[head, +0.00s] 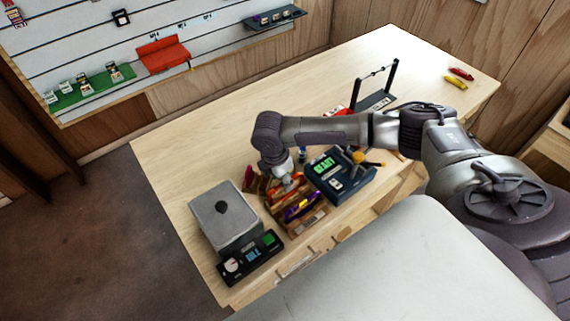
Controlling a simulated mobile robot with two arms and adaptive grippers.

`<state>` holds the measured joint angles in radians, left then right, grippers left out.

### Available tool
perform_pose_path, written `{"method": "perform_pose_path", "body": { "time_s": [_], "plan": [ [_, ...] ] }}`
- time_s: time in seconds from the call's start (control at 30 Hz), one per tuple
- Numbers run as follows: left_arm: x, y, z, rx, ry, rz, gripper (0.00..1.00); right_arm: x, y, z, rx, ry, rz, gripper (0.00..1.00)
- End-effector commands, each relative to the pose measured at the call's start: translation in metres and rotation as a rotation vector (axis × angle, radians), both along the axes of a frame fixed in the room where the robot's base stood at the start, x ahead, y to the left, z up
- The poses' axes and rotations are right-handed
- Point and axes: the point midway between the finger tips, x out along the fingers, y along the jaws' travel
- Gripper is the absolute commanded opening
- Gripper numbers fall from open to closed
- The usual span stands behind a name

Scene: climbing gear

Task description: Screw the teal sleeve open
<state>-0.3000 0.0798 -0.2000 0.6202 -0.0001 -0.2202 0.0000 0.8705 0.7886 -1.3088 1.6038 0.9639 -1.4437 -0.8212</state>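My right arm reaches in from the right over the workbench (220,130). Its gripper (287,184) points down at a wooden rack (310,222) that holds several coloured pieces, among them orange and purple ones. The fingertips are small here and partly lost among these pieces, so I cannot tell whether they are open or shut, or touching anything. I cannot make out a teal sleeve; it may be hidden by the gripper or too small to see. My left gripper is not in view.
A grey box (222,222) and a black device (250,256) stand left of the rack. A dark blue device (342,180) with a green display stands right of it. The bench's far left is clear.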

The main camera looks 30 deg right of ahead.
Motion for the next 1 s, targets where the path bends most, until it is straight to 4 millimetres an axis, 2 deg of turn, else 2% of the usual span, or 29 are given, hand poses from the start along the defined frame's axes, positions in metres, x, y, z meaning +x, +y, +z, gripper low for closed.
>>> {"method": "perform_pose_path", "body": {
  "time_s": [0.53,1.0],
  "plan": [
    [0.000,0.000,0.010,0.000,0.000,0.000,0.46,0.002,0.000,0.022,0.001,-0.006,0.000,0.46],
    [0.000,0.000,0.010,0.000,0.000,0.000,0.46,-0.001,-0.001,0.022,0.000,-0.004,-0.001,0.46]
  ]
}}
